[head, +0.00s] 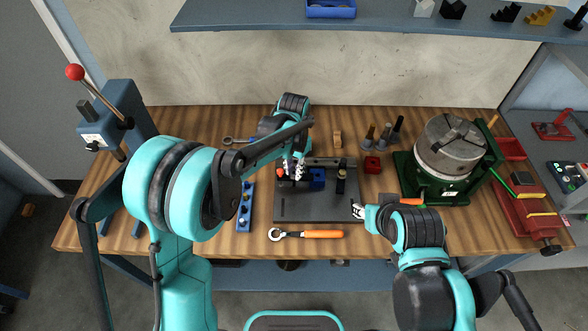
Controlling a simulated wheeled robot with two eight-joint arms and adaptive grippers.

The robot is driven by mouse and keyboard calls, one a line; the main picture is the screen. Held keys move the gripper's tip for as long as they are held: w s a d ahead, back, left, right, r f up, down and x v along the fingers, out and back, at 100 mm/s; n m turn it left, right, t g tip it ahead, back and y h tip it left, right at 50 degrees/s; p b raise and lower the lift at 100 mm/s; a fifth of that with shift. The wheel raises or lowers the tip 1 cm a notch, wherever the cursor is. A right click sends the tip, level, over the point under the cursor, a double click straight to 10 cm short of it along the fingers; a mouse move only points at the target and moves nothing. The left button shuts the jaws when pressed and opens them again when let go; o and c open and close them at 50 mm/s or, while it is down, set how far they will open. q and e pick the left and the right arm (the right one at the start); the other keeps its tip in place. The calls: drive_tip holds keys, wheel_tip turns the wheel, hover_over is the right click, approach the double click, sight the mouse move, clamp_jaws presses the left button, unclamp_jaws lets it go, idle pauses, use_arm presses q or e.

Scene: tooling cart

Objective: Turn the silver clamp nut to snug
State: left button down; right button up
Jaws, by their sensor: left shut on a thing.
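A dark fixture plate (320,212) lies on the wooden bench. It carries a blue block (317,179), a black upright clamp (341,182) and a small orange-red part (281,173) at its back left. My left gripper (294,171) reaches down at the back left of the plate, beside the blue block. It is shut on what appears to be the silver clamp nut, which its fingers mostly hide. My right gripper (357,211) is low over the plate's right edge, apart from the clamps. Its fingers are too small to read.
A ratchet wrench with an orange handle (322,234) lies in front of the plate. A blue strip (245,207) lies to the left. An arbor press (112,120) stands at far left.

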sight(294, 173)
use_arm(q)
drive_tip(key=c, duration=1.4)
unclamp_jaws()
drive_tip(key=shift+o, duration=0.2)
wheel_tip(294, 173, up, 12)
drive_tip(key=s+a+n+t+b, duration=0.3)
drive_tip(key=s+a+n+t, duration=0.1)
drive_tip(key=s+a, duration=0.65)
drive_tip(key=s+a+f+n+t+b, duration=0.2)
drive_tip(key=s+a+f, duration=0.4)
drive_tip(key=s, duration=0.3)
drive_tip(key=shift+s+a+f+n+t+b, duration=0.2)
drive_tip(key=shift+a+n+t+b, duration=0.1)
drive_tip(key=shift+a+n+t, duration=0.25)
